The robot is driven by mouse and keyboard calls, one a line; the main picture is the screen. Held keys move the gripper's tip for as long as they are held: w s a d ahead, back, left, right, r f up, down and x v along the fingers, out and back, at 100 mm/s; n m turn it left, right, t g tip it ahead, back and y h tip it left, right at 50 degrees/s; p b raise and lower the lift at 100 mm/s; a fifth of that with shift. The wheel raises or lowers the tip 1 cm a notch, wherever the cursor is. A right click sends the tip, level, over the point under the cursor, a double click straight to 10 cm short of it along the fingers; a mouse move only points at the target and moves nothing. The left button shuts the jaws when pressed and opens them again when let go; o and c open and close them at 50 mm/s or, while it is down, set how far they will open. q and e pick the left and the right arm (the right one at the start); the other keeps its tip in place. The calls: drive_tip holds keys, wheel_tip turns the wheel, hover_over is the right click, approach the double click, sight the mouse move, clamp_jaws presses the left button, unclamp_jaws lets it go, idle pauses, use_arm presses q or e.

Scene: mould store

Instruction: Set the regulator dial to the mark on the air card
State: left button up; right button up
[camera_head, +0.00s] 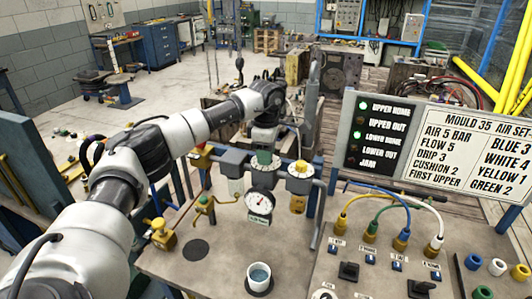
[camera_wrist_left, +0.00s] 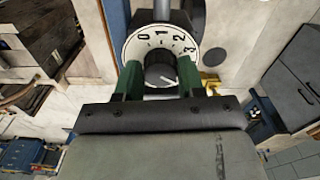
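The air card (camera_head: 475,145) at the right of the head view reads "MOULD 35 AIR SET", with "AIR 5 BAR" on top. The regulator dial is a dark knob (camera_wrist_left: 160,68) inside a white scale ring (camera_wrist_left: 161,40) in the left wrist view. The figures 0, 1, 2 and 3 show; the rest of the ring is hidden. My left gripper (camera_wrist_left: 160,80) has its green fingers on both sides of the knob and looks shut on it. In the head view my left gripper (camera_head: 265,158) hides the knob from above. The gauge (camera_head: 259,203) below has a needle too small to read.
A second regulator (camera_head: 299,178) stands close to the right. A yellow valve (camera_head: 160,234) and a cup (camera_head: 259,278) are on the bench in front. A sloped panel (camera_head: 385,270) with coloured hoses and black knobs is at right, under a lamp board (camera_head: 384,135).

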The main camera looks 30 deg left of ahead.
use_arm(q)
drive_tip(key=o, duration=0.4)
wheel_tip(320, 180, up, 11)
drive_tip(key=b, duration=0.2)
drive_tip(key=shift+f, duration=0.1)
idle(0.5)
